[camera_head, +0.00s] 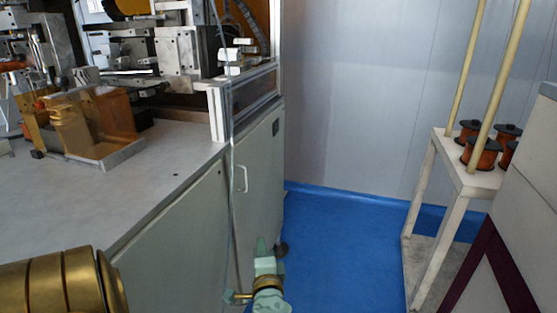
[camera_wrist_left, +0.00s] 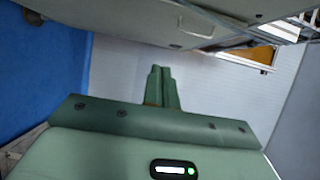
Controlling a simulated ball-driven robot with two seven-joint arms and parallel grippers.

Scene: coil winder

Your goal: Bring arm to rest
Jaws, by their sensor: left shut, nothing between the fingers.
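My left gripper (camera_head: 262,250) is low in the middle of the head view, pale green with a brass-coloured wrist ring. It hangs in front of the grey cabinet and over the blue floor. In the left wrist view its two green fingers (camera_wrist_left: 161,88) are together, with nothing between them. A brass-coloured part of my own arm (camera_head: 60,285) fills the lower left corner of the head view. My right gripper shows in neither view.
The grey cabinet (camera_head: 190,235) with the winding machine (camera_head: 180,60) on it stands at the left. A pale rack (camera_head: 460,170) with several copper coils (camera_head: 480,152) stands at the right. Blue floor (camera_head: 340,250) lies clear between them, up to the pale wall (camera_head: 350,90).

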